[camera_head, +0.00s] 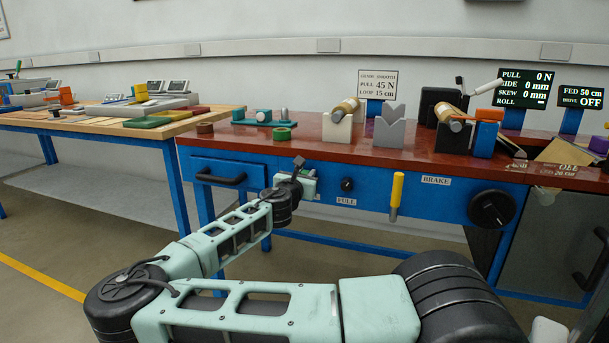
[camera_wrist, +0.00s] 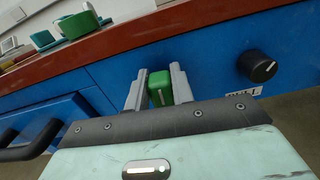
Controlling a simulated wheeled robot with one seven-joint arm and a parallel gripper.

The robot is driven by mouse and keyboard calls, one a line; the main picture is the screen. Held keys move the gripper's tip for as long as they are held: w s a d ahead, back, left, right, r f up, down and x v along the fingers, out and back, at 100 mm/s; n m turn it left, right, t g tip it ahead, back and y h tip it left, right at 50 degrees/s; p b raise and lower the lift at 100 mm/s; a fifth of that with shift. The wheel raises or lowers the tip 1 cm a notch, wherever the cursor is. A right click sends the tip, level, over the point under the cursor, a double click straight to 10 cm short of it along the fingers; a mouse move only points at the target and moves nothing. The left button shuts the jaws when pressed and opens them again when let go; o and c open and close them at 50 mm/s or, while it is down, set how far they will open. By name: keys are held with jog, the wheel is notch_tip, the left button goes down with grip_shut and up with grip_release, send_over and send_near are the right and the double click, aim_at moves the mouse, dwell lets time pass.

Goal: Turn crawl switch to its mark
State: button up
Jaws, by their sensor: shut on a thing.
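A green switch handle (camera_wrist: 160,88), which appears to be the crawl switch, sits on the blue front panel in the wrist view. My gripper (camera_wrist: 160,78) has one finger on each side of it and is shut on it. In the head view my gripper (camera_head: 298,165) is at the blue panel, left of the PULL knob. There the gripper hides the switch, and most of the label below it is covered. I cannot make out the switch's mark in either view.
The black PULL knob (camera_head: 346,184) is just right of my gripper; it also shows in the wrist view (camera_wrist: 257,66). A yellow lever (camera_head: 396,190) and the black BRAKE knob (camera_head: 491,208) are farther right. A black drawer handle (camera_head: 221,179) is at left. The red bench top (camera_head: 300,150) overhangs above.

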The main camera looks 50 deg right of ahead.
jog(key=m, duration=0.3)
jog(key=s+m, duration=0.1)
jog(key=m, duration=0.1)
jog(key=shift+d+f, duration=0.2)
jog(key=shift+f, duration=0.05)
jog(key=shift+s+d+f+m+b, duration=0.1)
jog(key=shift+s+f+m+b, duration=0.2)
jog(key=shift+m, duration=1.75)
jog(key=shift+s+d+f+m+b, duration=0.15)
jog(key=shift+f+m+b, duration=0.25)
jog(key=shift+m, duration=1.6)
jog(key=shift+s+f+m+b, duration=0.2)
jog(key=shift+f+m, duration=0.3)
jog(key=shift+m, duration=1.55)
jog(key=o, duration=1)
jog(key=p+v, duration=0.1)
jog(key=v, duration=1.6)
jog(key=shift+a, duration=0.2)
